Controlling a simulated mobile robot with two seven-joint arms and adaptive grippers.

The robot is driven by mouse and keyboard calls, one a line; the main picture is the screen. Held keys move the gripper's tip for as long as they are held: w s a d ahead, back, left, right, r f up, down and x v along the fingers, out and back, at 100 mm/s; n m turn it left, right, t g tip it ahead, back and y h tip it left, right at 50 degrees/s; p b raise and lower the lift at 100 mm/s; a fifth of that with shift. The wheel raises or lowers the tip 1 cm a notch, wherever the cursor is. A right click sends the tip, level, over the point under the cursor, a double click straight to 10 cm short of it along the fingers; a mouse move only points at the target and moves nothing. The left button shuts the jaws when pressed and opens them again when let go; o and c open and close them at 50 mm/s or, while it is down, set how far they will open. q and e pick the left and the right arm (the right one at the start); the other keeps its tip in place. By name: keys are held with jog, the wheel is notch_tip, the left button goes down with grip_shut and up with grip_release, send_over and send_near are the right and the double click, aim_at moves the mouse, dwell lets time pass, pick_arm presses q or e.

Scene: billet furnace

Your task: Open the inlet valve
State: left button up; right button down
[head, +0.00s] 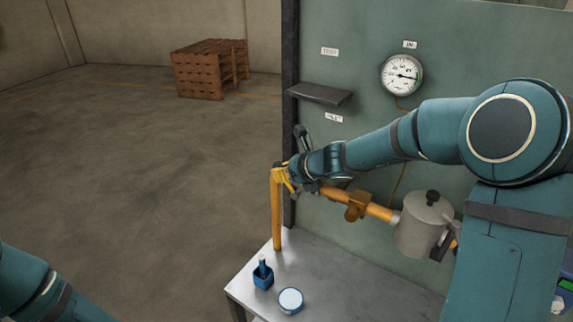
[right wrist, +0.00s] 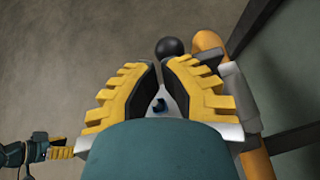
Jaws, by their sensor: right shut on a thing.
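The yellow pipe (head: 277,215) rises from the table and bends right at the top. My right gripper (head: 290,180) is at this bend and partly covers it. In the right wrist view its yellow-padded fingers (right wrist: 160,75) close in beside the pipe (right wrist: 208,45), with a black ball knob (right wrist: 170,47) at their tips. I take the knob to be the end of the inlet valve's handle; the rest of the handle is hidden by the fingers. My left gripper (right wrist: 60,152) shows small at the lower left of the right wrist view, away from the valve; its jaw state is unclear.
A round gauge (head: 402,75) under an IN label hangs on the green panel (head: 350,30), beside a dark shelf (head: 320,94). A grey canister (head: 420,226) sits along the pipe. A blue bottle (head: 263,276) and a round tin (head: 290,300) stand on the table (head: 340,275). Wooden pallets (head: 200,75) stand far back.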

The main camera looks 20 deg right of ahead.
jog(key=shift+b+x, duration=0.35)
jog(key=shift+x, duration=0.4)
jog(key=shift+a, duration=0.15)
